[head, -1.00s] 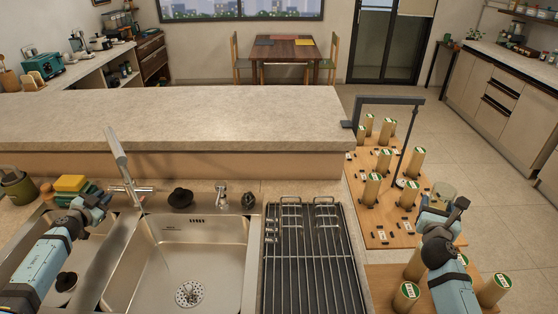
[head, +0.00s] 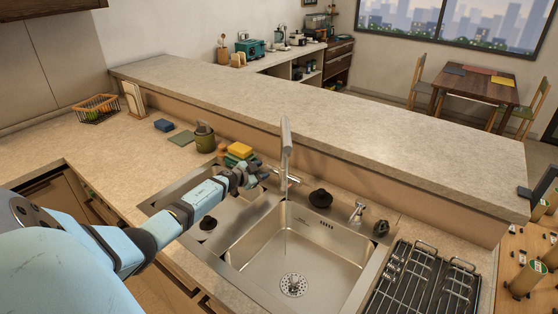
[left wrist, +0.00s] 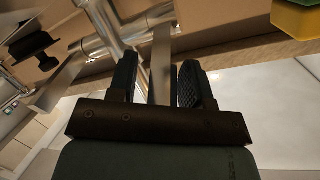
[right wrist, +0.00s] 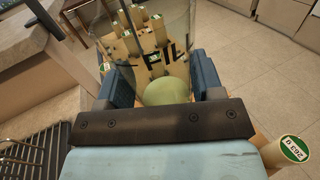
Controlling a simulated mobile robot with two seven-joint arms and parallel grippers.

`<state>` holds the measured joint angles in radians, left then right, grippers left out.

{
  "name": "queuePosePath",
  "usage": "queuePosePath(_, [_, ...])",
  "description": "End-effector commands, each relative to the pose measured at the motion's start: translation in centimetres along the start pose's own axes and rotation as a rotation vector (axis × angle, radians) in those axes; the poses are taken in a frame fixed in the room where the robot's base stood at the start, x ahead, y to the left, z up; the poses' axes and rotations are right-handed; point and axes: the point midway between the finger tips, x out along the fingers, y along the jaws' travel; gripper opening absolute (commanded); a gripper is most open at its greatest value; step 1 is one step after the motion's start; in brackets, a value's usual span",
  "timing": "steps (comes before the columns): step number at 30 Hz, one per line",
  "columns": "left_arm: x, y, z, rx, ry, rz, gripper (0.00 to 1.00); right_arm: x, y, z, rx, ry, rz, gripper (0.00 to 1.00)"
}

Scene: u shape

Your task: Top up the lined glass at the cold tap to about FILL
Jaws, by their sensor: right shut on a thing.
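The tap (head: 287,150) stands behind the sink, its tall spout rising over the basin. My left gripper (head: 250,174) is beside the tap's base on its left. In the left wrist view my left gripper (left wrist: 157,82) has its fingers apart, with a thin metal bar, seemingly the tap's lever (left wrist: 161,62), between them; contact is unclear. In the right wrist view my right gripper (right wrist: 167,88) is shut on the lined glass (right wrist: 183,28), a clear glass with FILL lettering. A pale green round patch shows low in it; the water level is unclear. The head view does not show the glass.
The sink basin (head: 300,262) is open below the tap. A dark round knob (head: 320,197) and a small fitting (head: 357,211) stand behind it. A drying rack (head: 425,285) is to its right. Yellow and green sponges (head: 239,151) and a green pot (head: 204,138) stand left of the tap.

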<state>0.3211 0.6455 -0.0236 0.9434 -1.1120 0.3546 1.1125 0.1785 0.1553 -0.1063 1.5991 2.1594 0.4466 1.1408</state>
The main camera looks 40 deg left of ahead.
Motion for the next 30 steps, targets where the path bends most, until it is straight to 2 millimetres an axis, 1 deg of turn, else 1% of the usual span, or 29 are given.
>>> queuePosePath(7, [-0.3,-0.1,0.1,0.002,-0.003,-0.002,0.45,0.0,0.0,0.2,0.0,-0.001,0.0,0.3])
queuePosePath(11, [-1.4,-0.3,0.1,0.005,-0.004,-0.002,0.45,0.0,0.0,0.4,0.0,-0.001,0.0,0.3])
queuePosePath(15, [-3.5,-0.1,0.0,0.005,-0.005,0.001,0.45,0.0,0.0,0.9,0.0,-0.001,0.0,0.3])
queuePosePath(24, [-8.6,0.0,0.0,0.004,-0.003,0.001,0.45,0.0,0.0,1.2,0.0,-0.001,0.0,0.3])
queuePosePath(30, [-10.9,0.0,0.1,0.003,-0.003,0.0,0.45,0.0,0.0,1.2,0.0,-0.001,0.0,0.3])
